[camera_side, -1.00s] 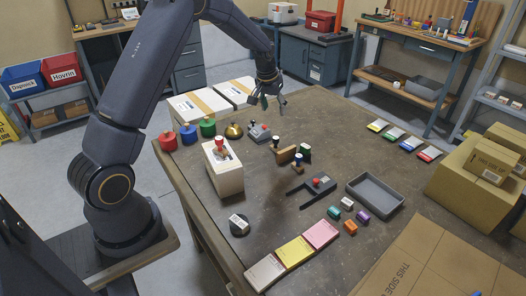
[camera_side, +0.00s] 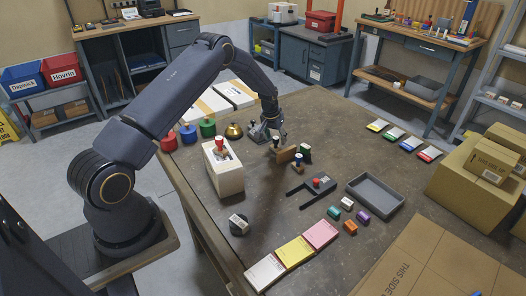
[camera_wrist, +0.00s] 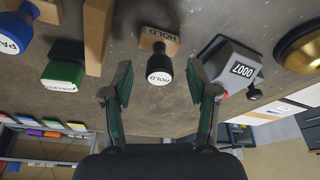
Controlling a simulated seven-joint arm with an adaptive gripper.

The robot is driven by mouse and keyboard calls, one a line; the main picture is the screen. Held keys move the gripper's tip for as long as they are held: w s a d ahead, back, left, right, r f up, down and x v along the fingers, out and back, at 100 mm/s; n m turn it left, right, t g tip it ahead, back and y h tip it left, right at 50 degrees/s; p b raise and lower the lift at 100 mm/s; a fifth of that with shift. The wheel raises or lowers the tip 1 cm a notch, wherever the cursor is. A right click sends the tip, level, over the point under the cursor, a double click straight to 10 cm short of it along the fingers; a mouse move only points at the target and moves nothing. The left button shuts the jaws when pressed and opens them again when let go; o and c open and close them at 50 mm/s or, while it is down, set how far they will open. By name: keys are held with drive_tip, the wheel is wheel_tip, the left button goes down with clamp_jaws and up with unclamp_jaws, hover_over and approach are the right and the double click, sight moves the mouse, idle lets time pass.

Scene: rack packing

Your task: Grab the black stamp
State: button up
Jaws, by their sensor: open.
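The black stamp (camera_wrist: 158,68) has a round black handle with a "HOLD" label and a wooden base. In the wrist view it stands ahead of and between my open fingers, with no visible contact. My gripper (camera_wrist: 160,88) is empty. In the side view my gripper (camera_side: 267,136) is low over the table, just left of the black stamp (camera_side: 276,141), close to the grey numbering device. The stamp's lower part is hard to make out there.
The grey numbering device (camera_wrist: 235,68) stands close to my right finger in the wrist view, with a brass bell (camera_wrist: 300,48) beyond. A wooden piece (camera_wrist: 98,38), green stamp (camera_wrist: 64,70) and blue stamp (camera_wrist: 14,32) lie left. A grey tray (camera_side: 375,194) stands farther right.

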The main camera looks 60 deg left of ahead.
drive_tip(key=shift+x, duration=0.85)
drive_tip(key=shift+c, duration=0.5)
clamp_jaws()
drive_tip(key=shift+r, duration=0.1)
